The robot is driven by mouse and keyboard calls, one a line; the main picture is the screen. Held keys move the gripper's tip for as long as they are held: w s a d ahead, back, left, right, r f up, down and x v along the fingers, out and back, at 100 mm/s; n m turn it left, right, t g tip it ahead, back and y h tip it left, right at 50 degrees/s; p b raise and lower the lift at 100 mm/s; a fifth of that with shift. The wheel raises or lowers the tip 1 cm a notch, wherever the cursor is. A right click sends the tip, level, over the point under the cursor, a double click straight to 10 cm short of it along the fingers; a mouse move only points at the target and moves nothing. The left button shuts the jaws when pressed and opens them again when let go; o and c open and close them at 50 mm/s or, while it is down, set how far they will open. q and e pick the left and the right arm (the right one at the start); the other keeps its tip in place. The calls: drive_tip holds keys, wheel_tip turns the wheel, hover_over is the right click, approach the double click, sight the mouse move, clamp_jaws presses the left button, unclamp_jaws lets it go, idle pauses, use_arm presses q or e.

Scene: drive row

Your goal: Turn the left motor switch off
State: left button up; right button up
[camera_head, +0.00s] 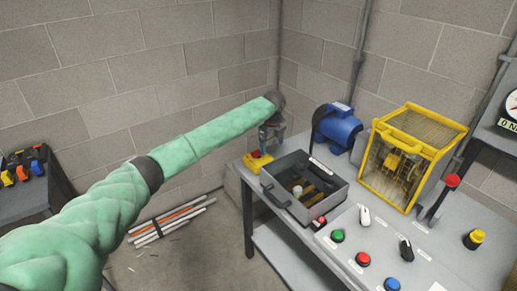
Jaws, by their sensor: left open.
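Two small switches stand on the grey control panel (345,262) of the bench at the right: a white-tipped one (364,216) at the left and a black one (406,249) to its right. Their labels are too small to read, so I cannot tell their settings. My left arm, in a green sleeve, reaches in from the left. Its gripper (268,142) is open and empty at the bench's far left corner, near a yellow box with a red button (257,161). It is well apart from both switches. My right gripper is out of view.
A grey open box (274,201) lies between my left gripper and the panel. Behind are a blue motor (338,131) and a yellow cage (452,127). Green (337,236), red (362,259) and blue (391,284) buttons line the panel's front. A red-knobbed lever (452,181) rises at right.

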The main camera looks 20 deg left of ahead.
use_arm(q)
drive_tip(key=r+m+g, duration=0.1)
hover_over(259, 150)
drive_tip(key=shift+s+d+r, duration=0.1)
drive_tip(key=shift+s+r, duration=0.05)
drive_tip(key=shift+s, duration=0.05)
drive_tip(key=shift+a+m, duration=0.2)
drive_tip(key=shift+m, duration=0.1)
drive_tip(key=shift+f+p, duration=1.65)
drive_tip(key=shift+f, duration=2.2)
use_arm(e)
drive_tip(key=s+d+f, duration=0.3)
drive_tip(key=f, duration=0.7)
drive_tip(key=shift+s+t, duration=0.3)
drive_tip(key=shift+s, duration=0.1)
use_arm(q)
drive_tip(key=c, duration=1)
